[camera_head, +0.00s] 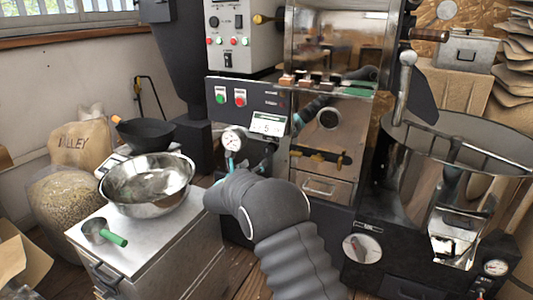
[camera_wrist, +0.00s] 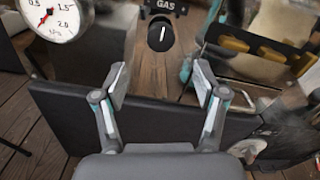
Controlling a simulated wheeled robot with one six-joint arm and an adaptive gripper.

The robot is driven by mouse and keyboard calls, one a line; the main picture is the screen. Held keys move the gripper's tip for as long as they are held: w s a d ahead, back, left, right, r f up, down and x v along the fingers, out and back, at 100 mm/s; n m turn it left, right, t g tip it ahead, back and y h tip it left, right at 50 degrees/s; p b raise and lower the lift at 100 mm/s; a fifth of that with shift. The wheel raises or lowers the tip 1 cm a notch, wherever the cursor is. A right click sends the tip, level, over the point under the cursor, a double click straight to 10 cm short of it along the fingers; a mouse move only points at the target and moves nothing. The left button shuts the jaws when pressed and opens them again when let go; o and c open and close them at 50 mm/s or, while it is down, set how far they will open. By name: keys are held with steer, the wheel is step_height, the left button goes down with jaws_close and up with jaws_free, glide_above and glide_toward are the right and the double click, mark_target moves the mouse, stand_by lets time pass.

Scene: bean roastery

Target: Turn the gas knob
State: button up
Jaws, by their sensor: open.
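The gas knob (camera_wrist: 161,34) is a round black knob with a white line that stands upright. It shows at the top centre of the wrist view, just under a dark label (camera_wrist: 163,7) reading GAS. My gripper (camera_wrist: 160,80) is open and empty. Its two fingers point toward the knob, one to its lower left and one to its lower right, and do not touch it. In the head view my arm covers most of the gripper, and I cannot make out the knob there.
A pressure gauge (camera_wrist: 56,15) is left of the knob; it also shows in the head view (camera_head: 234,140). Yellow-handled valve parts (camera_wrist: 258,50) are to the right. A steel bowl (camera_head: 147,182) and green-handled scoop (camera_head: 97,231) sit on the cabinet (camera_head: 137,249). The cooling drum (camera_head: 490,140) stands at right.

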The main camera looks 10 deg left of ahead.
mark_target(266, 152)
steer(key=p+x, duration=0.1)
steer(key=x, duration=0.9)
steer(key=c, duration=1.1)
